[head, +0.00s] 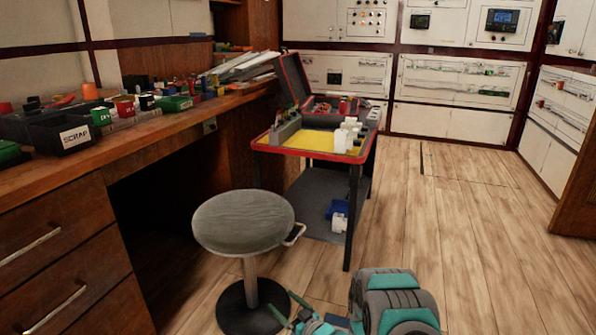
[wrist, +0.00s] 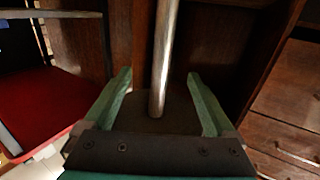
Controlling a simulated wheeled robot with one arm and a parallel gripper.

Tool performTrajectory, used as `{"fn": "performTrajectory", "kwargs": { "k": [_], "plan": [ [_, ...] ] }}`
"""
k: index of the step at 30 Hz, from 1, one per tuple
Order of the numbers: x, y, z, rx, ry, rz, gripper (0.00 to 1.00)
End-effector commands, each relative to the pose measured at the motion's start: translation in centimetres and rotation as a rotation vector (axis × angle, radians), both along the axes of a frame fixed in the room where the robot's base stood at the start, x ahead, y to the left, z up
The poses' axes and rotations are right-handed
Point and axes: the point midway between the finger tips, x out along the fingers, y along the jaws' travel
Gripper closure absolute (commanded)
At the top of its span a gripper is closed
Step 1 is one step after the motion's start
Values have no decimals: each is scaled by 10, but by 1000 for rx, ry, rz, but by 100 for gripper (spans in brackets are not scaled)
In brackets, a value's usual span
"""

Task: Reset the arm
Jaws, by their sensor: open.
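My arm (head: 395,300), teal and grey, is at the bottom of the head view, low over the floor. My gripper (head: 283,302) reaches left from it, close to the stool's base. In the wrist view my gripper (wrist: 158,76) has its two green fingers spread wide apart. The stool's metal post (wrist: 163,50) shows between and beyond the fingers, and they do not close on it. Nothing is held. How far the fingertips are from the post I cannot tell.
A round grey stool (head: 243,222) stands left of my arm. Behind it is a red-edged cart (head: 310,152) with a yellow top area. A wooden workbench (head: 150,125) with drawers runs along the left. The wood floor (head: 460,230) is clear on the right.

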Motion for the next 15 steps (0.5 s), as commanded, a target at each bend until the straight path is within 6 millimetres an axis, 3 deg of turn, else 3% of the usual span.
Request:
{"fn": "performTrajectory", "kwargs": {
  "k": [15],
  "plan": [
    [26, -29, 33, -185, 97, -59, 10]
  ]
}}
